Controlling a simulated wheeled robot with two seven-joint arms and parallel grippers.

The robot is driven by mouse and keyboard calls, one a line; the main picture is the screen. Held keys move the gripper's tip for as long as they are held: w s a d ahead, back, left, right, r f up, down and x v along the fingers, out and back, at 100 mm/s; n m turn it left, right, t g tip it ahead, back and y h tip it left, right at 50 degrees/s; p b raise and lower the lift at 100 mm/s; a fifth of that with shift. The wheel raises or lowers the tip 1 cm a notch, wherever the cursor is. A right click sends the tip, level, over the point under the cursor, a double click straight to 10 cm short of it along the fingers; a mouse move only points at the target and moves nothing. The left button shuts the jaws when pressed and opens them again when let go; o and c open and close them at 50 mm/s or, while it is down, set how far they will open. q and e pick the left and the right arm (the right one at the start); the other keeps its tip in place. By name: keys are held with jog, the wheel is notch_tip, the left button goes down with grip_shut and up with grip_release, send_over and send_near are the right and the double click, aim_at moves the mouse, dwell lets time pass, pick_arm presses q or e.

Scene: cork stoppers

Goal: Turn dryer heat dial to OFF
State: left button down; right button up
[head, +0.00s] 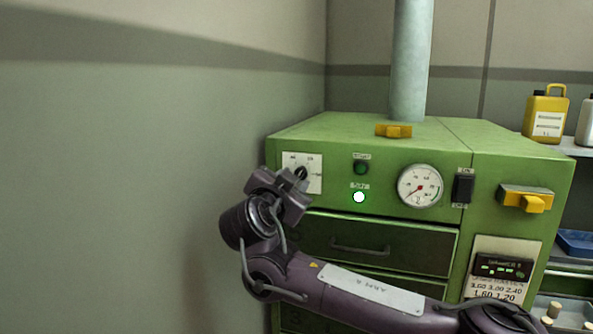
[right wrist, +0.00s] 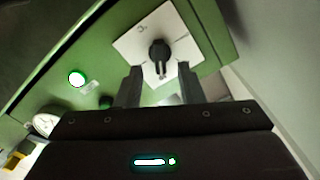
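The heat dial is a black knob (right wrist: 160,51) on a square white plate (head: 316,173) at the upper left of the green dryer's (head: 440,150) front. The plate's lettering is too small and blurred to read, so I cannot tell the dial's setting. My right gripper (head: 301,176) is in front of the plate and hides part of it in the head view. In the right wrist view its two fingers (right wrist: 158,75) are apart, with the knob just beyond and between their tips. I cannot tell whether they touch it. My left gripper is not in view.
A green lamp (head: 361,168), a lit white-green lamp (head: 359,197), a round gauge (head: 420,187) and a black switch (head: 463,189) sit right of the dial. Drawers (head: 375,245) lie below. A grey wall (head: 150,180) stands close to the left.

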aim_at(300, 175)
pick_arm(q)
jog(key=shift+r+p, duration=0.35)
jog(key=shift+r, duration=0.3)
pick_arm(e)
jog(key=x, duration=0.2)
jog(key=shift+w+d, duration=0.1)
jog(key=shift+w, duration=0.3)
